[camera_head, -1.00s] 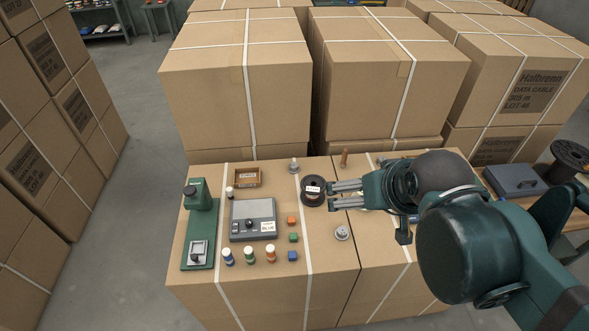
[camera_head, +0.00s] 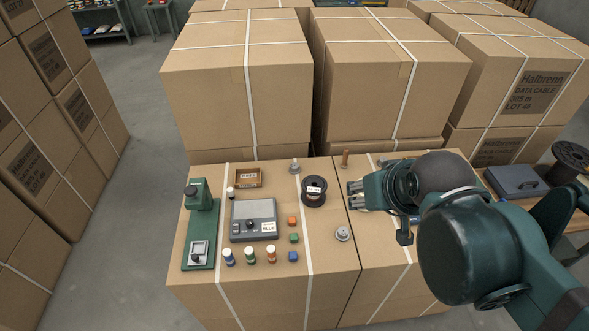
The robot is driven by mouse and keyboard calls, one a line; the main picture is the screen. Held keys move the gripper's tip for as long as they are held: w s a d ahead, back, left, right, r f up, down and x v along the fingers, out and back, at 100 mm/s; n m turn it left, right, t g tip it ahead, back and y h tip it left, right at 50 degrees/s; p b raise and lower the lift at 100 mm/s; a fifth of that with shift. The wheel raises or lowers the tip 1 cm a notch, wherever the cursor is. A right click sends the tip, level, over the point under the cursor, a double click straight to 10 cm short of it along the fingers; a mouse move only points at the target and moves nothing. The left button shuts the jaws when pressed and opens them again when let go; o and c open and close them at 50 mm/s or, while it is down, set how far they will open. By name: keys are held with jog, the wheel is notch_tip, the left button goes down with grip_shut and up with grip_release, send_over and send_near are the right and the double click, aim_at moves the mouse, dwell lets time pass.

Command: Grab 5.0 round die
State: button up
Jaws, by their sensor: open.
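A small round grey metal piece (camera_head: 342,233) lies on the carton top, below and slightly left of my gripper. A second small grey metal piece (camera_head: 294,166) stands near the back edge, left of the black spool. No size marking is readable on either, so I cannot tell which, if any, is the 5.0 round die. My gripper (camera_head: 354,195) is open and empty, pointing left, to the right of the spool and apart from it. My arm hides part of the surface on the right.
A black spool (camera_head: 321,200) with a white label stands left of my gripper. A grey control box (camera_head: 253,211), a green press (camera_head: 202,225), a wooden tray (camera_head: 249,185), several coloured cubes and bottles are farther left. Tall cartons (camera_head: 240,100) rise behind.

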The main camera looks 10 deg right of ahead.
jog(key=shift+w, duration=0.1)
jog(key=m+g+h+b, duration=0.25)
jog(key=m+g, duration=0.25)
jog(key=m, duration=0.6)
send_over(292, 168)
notch_tip(292, 168, down, 27)
jog(key=shift+a+r, duration=0.15)
jog(key=shift+a, duration=0.25)
jog(key=shift+g, duration=0.3)
jog(key=shift+x, duration=1.3)
